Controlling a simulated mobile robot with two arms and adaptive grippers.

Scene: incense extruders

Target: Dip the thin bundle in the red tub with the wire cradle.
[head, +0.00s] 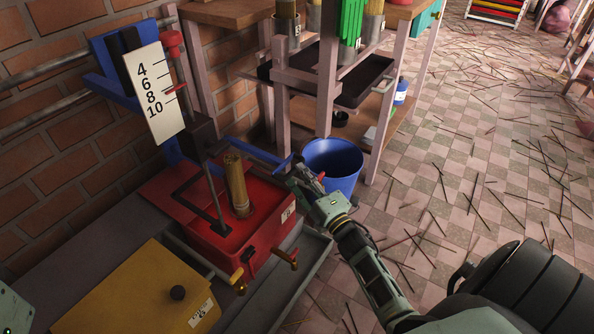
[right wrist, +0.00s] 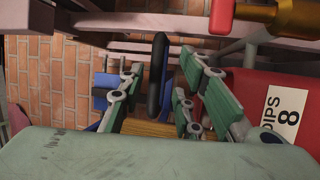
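The red tub (head: 262,226) stands on the bench in the head view, and its side with a "DIPS 8" label shows in the right wrist view (right wrist: 240,88). A thin tan bundle (head: 236,186) stands nearly upright at the tub, its lower end at the red surface. The dark wire cradle (head: 211,193) hangs beside it, below a numbered scale (head: 155,92). My right gripper (head: 298,178) is at the tub's right, near the end of a blue bar (head: 250,151). Its fingers (right wrist: 158,105) are apart; a dark upright bar (right wrist: 158,72) shows between them.
A yellow box with a dark knob (head: 140,300) is in front left of the tub. Brass taps (head: 238,277) stick out at the tub's front. A blue bucket (head: 335,165) stands behind my right gripper. A wooden rack (head: 330,75) is farther back. Sticks litter the floor.

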